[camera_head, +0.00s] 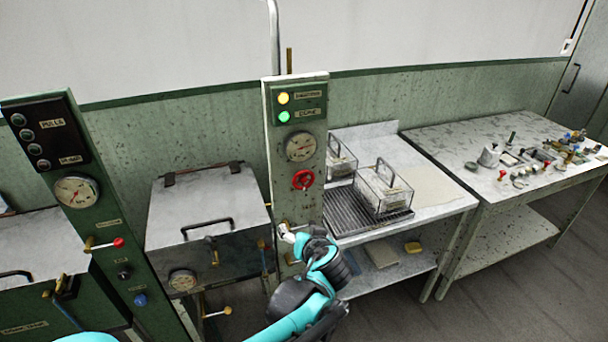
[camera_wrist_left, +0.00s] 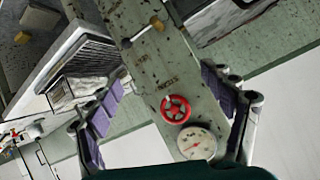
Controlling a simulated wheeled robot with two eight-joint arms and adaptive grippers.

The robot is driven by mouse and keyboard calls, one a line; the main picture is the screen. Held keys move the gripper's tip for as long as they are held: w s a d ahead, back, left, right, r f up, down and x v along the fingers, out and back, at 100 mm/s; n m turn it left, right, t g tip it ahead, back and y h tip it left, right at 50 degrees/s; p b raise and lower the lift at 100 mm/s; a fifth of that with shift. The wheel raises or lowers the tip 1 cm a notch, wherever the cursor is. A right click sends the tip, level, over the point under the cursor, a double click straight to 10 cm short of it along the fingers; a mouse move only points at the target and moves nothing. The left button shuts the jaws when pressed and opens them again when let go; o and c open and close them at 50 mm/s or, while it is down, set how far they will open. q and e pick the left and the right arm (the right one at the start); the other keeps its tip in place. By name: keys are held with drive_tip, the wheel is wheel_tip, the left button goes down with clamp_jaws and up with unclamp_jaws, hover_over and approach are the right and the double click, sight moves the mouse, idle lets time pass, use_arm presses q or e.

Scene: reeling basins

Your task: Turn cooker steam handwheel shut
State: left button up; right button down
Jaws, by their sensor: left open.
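The red steam handwheel (camera_head: 303,179) is on the green-grey panel post (camera_head: 284,205), below a round pressure gauge (camera_head: 299,147). In the left wrist view the handwheel (camera_wrist_left: 175,108) shows between the spread fingers, beside the gauge (camera_wrist_left: 197,143), and nothing touches it. My left gripper (camera_head: 290,234) is in front of the lower post, below the handwheel in the head view. Its purple-padded fingers (camera_wrist_left: 163,80) are open and empty. The metal cooker (camera_head: 207,222) with a lidded top stands left of the post. My right gripper is not in view.
A lever with a white knob sits low on the post, close to my gripper. A bench (camera_head: 440,188) with clear boxes (camera_head: 384,190) stands right of the post. A second post (camera_head: 100,225) with a gauge and knobs stands at left. A cluttered table (camera_head: 440,138) is farther right.

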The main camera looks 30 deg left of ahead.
sight(305, 180)
use_arm(q)
drive_tip(key=w+a+r+n+t+y, duration=0.1)
drive_tip(key=w+a+y, duration=0.1)
drive_tip(key=w, duration=0.2)
drive_tip(key=w+a+r+n+t+y, duration=0.1)
drive_tip(key=w+a+r, duration=0.1)
drive_tip(key=w, duration=0.3)
drive_tip(key=w+a+r+t+y+p, duration=0.1)
drive_tip(key=w+a+r+y, duration=0.1)
drive_tip(key=w+a, duration=0.2)
drive_tip(key=shift+w+r+n+y, duration=0.1)
drive_tip(key=shift+w+n+y, duration=0.25)
drive_tip(key=shift+w, duration=0.35)
drive_tip(key=shift+c, duration=0.3)
drive_tip(key=c, duration=1.1)
